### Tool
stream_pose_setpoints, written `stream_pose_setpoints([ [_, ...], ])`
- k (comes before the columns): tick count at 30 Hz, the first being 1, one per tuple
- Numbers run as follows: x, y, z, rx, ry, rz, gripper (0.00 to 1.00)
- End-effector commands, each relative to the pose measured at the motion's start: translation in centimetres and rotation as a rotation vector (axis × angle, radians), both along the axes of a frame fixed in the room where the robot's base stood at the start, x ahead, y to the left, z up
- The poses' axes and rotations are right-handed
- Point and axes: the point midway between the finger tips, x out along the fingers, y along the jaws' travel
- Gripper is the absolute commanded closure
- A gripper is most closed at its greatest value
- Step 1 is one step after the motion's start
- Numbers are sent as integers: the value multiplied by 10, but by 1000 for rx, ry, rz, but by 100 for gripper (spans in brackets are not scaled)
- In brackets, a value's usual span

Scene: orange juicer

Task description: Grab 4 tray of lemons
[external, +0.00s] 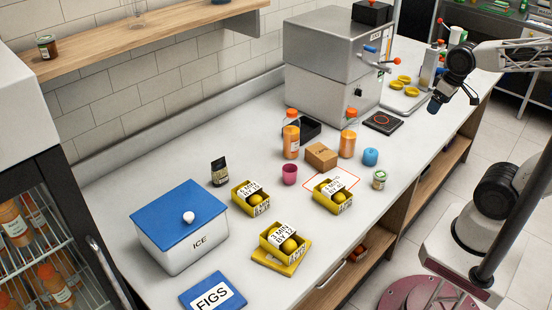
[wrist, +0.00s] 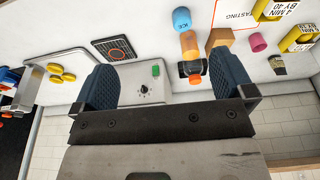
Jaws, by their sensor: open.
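Three yellow trays of lemons with white labels stand on the white counter in the external view. The right tray (external: 333,197) sits by a red-outlined area; its label seems to read "4 MIN BY 40", as on the tray (wrist: 268,9) cut off at the wrist view's top right. The left tray (external: 250,198) seems to be the "6 MIN" one (wrist: 299,40). The front tray (external: 285,241) reads "3 MIN". My gripper (external: 435,106) is at the upper right, away from all trays. In the wrist view its blue fingers (wrist: 164,80) are wide apart with nothing held.
Orange-capped bottles (external: 348,143), a brown box (external: 321,156), a blue cup (external: 370,157) and a small jar (external: 379,179) stand behind and beside the right tray. A pink cup (external: 289,174) is between the back trays. A blue-lidded ICE box (external: 181,227) is at left.

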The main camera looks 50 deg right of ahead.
Motion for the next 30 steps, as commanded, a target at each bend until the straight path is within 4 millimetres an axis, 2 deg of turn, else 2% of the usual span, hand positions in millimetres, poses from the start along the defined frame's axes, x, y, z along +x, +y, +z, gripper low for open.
stream_pose_setpoints([
  [22, 0, 0, 0, -3, 1, 3, 0],
  [30, 5, 3, -9, -68, 27, 95, 0],
])
